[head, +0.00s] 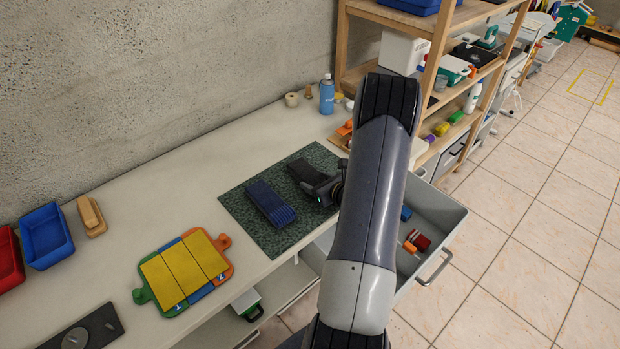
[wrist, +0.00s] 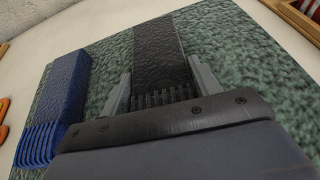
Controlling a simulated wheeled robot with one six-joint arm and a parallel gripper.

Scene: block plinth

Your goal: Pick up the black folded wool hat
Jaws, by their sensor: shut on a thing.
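The black folded wool hat (head: 306,172) lies on the dark green speckled mat (head: 240,208), to the right of a blue folded item with a fringed end (head: 270,203). In the wrist view the black hat (wrist: 158,50) is a long dark strip with a fringed near end. My gripper (wrist: 162,88) is shut on the hat, with one grey finger on each side of it near the fringed end. The hat appears to be still on the mat. In the head view my gripper (head: 318,188) is partly hidden by my arm.
The blue item (wrist: 58,98) lies close to the left finger. A blue bottle (head: 327,94) stands at the back of the counter. A yellow-topped board (head: 184,268) lies to the left. An open drawer (head: 440,214) juts out at the right below the counter.

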